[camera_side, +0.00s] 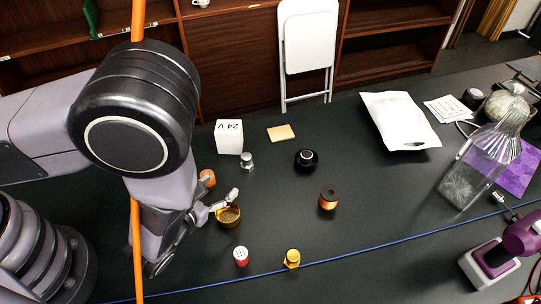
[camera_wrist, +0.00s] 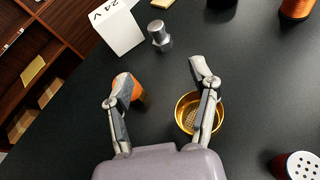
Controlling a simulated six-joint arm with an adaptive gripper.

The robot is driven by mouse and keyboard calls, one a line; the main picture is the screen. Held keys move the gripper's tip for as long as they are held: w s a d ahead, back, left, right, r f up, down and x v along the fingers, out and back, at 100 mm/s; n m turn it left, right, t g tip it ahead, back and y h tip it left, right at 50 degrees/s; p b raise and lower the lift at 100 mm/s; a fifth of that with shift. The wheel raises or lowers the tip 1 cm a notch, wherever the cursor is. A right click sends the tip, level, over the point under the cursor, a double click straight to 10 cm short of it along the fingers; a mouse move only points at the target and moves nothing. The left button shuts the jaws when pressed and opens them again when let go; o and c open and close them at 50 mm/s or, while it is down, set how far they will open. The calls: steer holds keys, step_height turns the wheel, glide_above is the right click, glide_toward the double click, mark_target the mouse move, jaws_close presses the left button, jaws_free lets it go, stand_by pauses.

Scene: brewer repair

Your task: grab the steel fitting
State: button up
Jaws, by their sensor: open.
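The steel fitting (camera_side: 247,160) is a small silver piece standing on the dark table beside the white 24 V box. It also shows in the wrist view (camera_wrist: 159,36), beyond my fingertips and between their lines. My gripper (camera_wrist: 160,80) is open, with nothing between its fingers. In the side view my gripper (camera_side: 220,197) is low over the table, nearer the camera than the fitting and apart from it. Part of my gripper is hidden by my own arm there.
A gold cup (camera_side: 229,216) lies under my right finger in the wrist view, and an orange piece (camera_wrist: 134,88) is by the left finger. The white 24 V box (camera_side: 229,137) stands left of the fitting. A black round part (camera_side: 307,160) stands to its right, with bare table between.

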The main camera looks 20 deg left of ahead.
mark_target(244, 161)
steer(key=x, duration=0.8)
steer(key=shift+f, duration=0.2)
steer(key=x, duration=0.5)
steer(key=shift+w+a+r, duration=0.2)
steer(key=shift+w+r, duration=0.05)
steer(key=shift+w, duration=0.1)
jaws_close()
